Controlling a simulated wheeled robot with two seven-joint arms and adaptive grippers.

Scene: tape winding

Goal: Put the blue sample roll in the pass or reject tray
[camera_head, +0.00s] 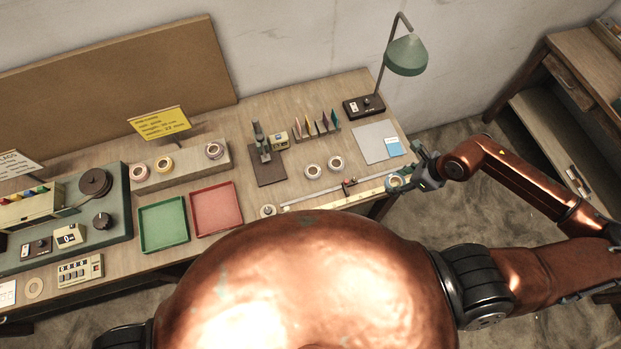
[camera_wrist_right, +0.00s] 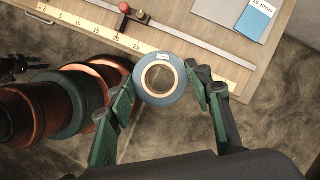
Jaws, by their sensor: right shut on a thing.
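The blue sample roll (camera_head: 394,183) is a blue ring with a pale core and a small white label; it also shows in the right wrist view (camera_wrist_right: 160,79). My right gripper (camera_head: 405,178) is shut on it, with one green finger at each side of the roll. It holds the roll at the table's right front edge, by the end of the yellow measuring scale (camera_head: 350,199). I cannot tell the exact height. The green tray (camera_head: 164,245) and the red tray (camera_head: 237,231) are empty and lie side by side left of the middle. I do not see my left gripper clearly.
Behind the trays, several rolls sit along a grey block (camera_head: 183,169). A stand (camera_head: 263,148), a lamp (camera_head: 405,55) and a winding machine (camera_head: 93,225) rise from the table.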

